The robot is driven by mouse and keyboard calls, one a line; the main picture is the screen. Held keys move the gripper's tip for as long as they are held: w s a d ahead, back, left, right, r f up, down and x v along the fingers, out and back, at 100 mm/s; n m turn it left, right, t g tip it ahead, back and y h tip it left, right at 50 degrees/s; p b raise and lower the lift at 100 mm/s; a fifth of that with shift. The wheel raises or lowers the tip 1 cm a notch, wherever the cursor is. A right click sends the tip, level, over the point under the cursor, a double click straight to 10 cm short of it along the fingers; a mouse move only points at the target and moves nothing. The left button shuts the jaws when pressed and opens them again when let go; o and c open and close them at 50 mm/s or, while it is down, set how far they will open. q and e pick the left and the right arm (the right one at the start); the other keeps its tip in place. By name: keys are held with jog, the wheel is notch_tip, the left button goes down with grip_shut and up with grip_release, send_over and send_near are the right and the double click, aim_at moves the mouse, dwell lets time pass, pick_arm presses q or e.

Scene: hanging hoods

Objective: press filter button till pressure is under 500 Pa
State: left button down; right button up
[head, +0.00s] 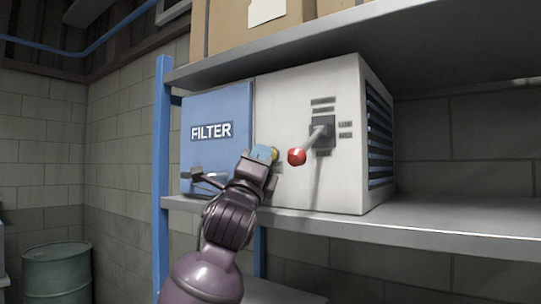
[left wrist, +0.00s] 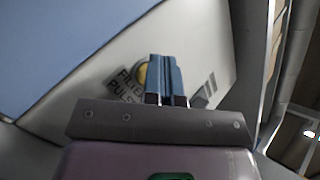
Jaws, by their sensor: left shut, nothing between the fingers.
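A white unit with a blue panel marked FILTER (head: 211,131) stands on a shelf. A yellow round button (head: 275,153) sits low on its white front, partly behind my left gripper (head: 264,153). In the left wrist view the button (left wrist: 142,74) shows beside a label reading "FILTER PULSE" (left wrist: 130,86), partly hidden by the fingers. My left gripper (left wrist: 167,58) is shut and empty, its blue fingertips at the button; I cannot tell whether they touch it. No pressure reading can be made out. My right gripper is not in view.
A lever with a red knob (head: 297,157) sticks out of the white front, just right of my left gripper. Cardboard boxes (head: 228,28) stand on the shelf above. A blue post (head: 162,180) is at the left, and a green barrel (head: 57,272) stands lower left.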

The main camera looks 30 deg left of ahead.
pick_arm(q)
jog(key=shift+s, duration=0.75)
jog(key=s, duration=0.5)
jog(key=shift+a, duration=0.25)
dwell(0.3)
dwell(0.8)
